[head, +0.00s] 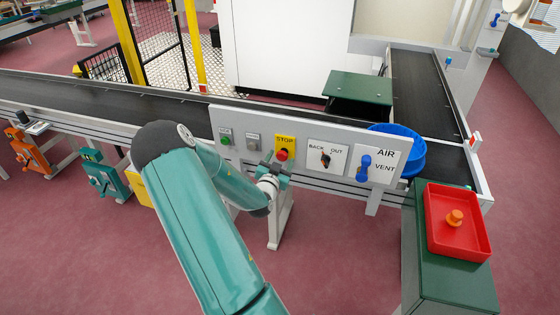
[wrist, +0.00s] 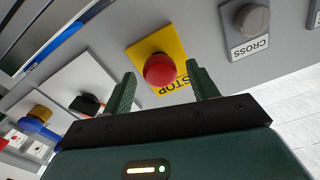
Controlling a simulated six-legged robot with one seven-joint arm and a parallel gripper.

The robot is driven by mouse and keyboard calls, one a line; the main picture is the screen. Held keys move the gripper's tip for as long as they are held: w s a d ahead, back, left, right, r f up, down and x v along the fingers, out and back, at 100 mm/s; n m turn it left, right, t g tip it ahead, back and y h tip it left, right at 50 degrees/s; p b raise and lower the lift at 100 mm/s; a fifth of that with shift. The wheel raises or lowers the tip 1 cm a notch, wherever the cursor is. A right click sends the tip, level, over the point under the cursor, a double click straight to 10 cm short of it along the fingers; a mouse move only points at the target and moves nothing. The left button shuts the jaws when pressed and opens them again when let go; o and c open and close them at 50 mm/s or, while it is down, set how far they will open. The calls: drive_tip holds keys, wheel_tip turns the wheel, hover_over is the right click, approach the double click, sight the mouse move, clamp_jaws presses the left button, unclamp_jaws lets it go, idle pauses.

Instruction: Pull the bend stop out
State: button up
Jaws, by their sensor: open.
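The bend stop is a red mushroom button (head: 282,155) on a yellow plate marked STOP (head: 285,139), in the middle of the grey control panel (head: 236,118). In the wrist view the red button (wrist: 160,70) sits between the two fingers of my gripper (wrist: 160,92). The gripper is open, with a finger on each side and a gap to the button. In the head view my gripper (head: 275,172) is just in front of and below the button. Whether the button is pressed in cannot be told.
A grey CROSS button (wrist: 252,19) and a green button (head: 225,138) are left of the stop in the head view. A black BACK/OUT selector (head: 326,158) and blue AIR/VENT lever (head: 364,167) are right. A red tray (head: 433,241) stands far right.

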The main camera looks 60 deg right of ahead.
drive_tip(key=shift+c, duration=0.2)
clamp_jaws()
drive_tip(key=shift+s+a+f, duration=0.1)
drive_tip(key=shift+s+a, duration=0.05)
drive_tip(key=shift+a, duration=0.65)
unclamp_jaws()
drive_tip(key=shift+a, duration=0.15)
drive_tip(key=shift+o, duration=0.2)
drive_tip(key=s+a, duration=0.2)
drive_tip(key=a, duration=1.1)
drive_tip(key=shift+a, duration=0.25)
drive_tip(key=shift+s, duration=0.1)
